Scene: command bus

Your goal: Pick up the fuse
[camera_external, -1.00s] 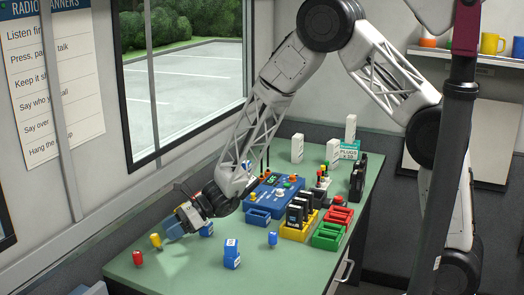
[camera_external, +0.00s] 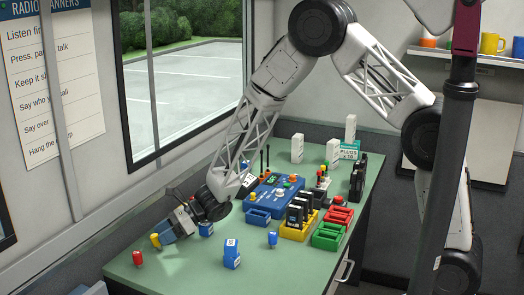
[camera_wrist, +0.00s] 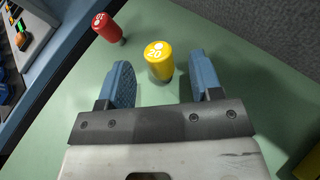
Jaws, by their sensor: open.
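A yellow fuse (camera_wrist: 158,68) with "20" on its top stands upright in the wrist view, between and slightly beyond my fingertips. In the external view the yellow fuse (camera_external: 155,240) stands at the near left of the table. A red fuse (camera_wrist: 107,28) stands farther off to the left in the wrist view, and the red fuse (camera_external: 138,258) is nearest the table's left corner in the external view. A blue fuse (camera_external: 272,239) stands mid-table. My gripper (camera_wrist: 161,76) is open and empty, with blue fingers; in the external view my gripper (camera_external: 166,234) is right beside the yellow fuse.
A blue control box (camera_external: 275,201), a yellow rack (camera_external: 295,233) of black items, and green (camera_external: 328,237) and red trays are to the right.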

